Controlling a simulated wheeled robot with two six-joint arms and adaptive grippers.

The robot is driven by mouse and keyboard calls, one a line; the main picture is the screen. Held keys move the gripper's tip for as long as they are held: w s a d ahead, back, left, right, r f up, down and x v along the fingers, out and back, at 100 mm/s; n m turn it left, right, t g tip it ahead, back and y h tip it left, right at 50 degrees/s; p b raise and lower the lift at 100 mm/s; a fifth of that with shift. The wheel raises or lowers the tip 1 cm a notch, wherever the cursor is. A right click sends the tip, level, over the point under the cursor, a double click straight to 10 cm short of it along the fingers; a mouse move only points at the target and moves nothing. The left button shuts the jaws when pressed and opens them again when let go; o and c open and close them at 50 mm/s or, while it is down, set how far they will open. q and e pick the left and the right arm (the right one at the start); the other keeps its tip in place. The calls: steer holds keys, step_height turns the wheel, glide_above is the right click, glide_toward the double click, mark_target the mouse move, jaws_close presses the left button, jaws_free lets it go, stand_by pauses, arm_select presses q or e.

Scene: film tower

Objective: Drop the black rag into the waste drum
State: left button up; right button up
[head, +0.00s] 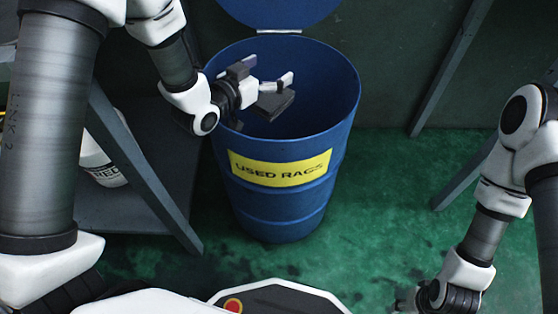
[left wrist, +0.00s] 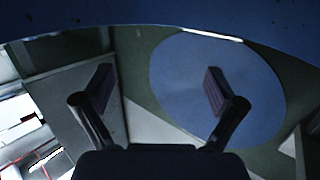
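The blue waste drum (head: 285,205) stands upright with a yellow "USED RAGS" label (head: 281,169) on its front. Its round blue lid (head: 280,8) is raised at the back and also shows in the left wrist view (left wrist: 185,75). My left gripper (head: 264,86) is over the drum's open mouth. In the left wrist view its two fingers (left wrist: 158,88) are spread wide with nothing between them. I see no black rag in either view; the drum's dark inside is only partly visible. My right gripper (head: 432,299) is at the bottom edge, partly cut off.
A dark grey stand with slanted legs (head: 140,170) is left of the drum, with a white container (head: 100,165) by it. Another slanted grey leg (head: 452,68) is at the right. Green floor (head: 385,190) is clear right of the drum.

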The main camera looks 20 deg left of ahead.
arm_select(q)
step_height(320, 180, up, 10)
stand_by(0.6)
